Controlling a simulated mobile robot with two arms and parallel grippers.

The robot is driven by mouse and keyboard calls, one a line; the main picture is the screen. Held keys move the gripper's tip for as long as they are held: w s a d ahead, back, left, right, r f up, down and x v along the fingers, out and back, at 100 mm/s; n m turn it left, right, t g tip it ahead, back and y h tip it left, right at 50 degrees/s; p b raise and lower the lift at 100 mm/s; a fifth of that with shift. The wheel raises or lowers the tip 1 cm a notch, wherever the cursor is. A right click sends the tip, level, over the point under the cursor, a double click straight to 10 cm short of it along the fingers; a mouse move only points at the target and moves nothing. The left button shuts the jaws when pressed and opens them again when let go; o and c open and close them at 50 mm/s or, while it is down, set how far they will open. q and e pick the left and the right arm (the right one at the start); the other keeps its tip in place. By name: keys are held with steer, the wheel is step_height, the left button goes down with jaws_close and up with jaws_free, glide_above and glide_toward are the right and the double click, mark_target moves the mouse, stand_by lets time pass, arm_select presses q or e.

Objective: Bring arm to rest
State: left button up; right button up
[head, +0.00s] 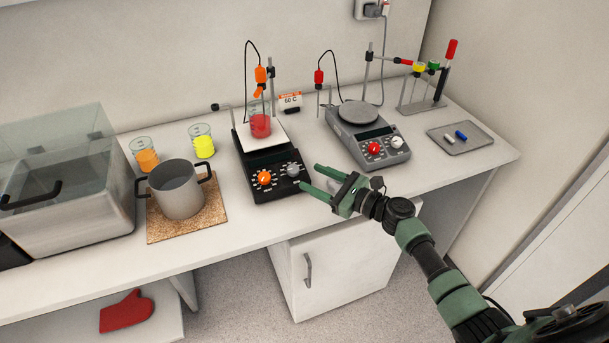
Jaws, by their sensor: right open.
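My right gripper (318,181) is green, open and empty. It hangs above the front part of the bench, just right of the black hotplate's (267,170) knobs, with its arm coming in from the lower right. Its fingers point left toward the black hotplate, and I cannot tell how close they are to it. A beaker of red liquid (260,124) stands on that hotplate, with an orange-topped probe (261,75) above it. My left gripper is not in view.
A grey hotplate (367,140) stands behind the gripper. A pot (178,190) on a cork mat (212,215), beakers of orange (147,158) and yellow juice (203,146), and a clear-lidded metal bath (75,205) are left. A small tray (470,148) lies right. Bench front is partly clear.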

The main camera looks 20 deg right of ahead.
steer(key=shift+v, duration=1.35)
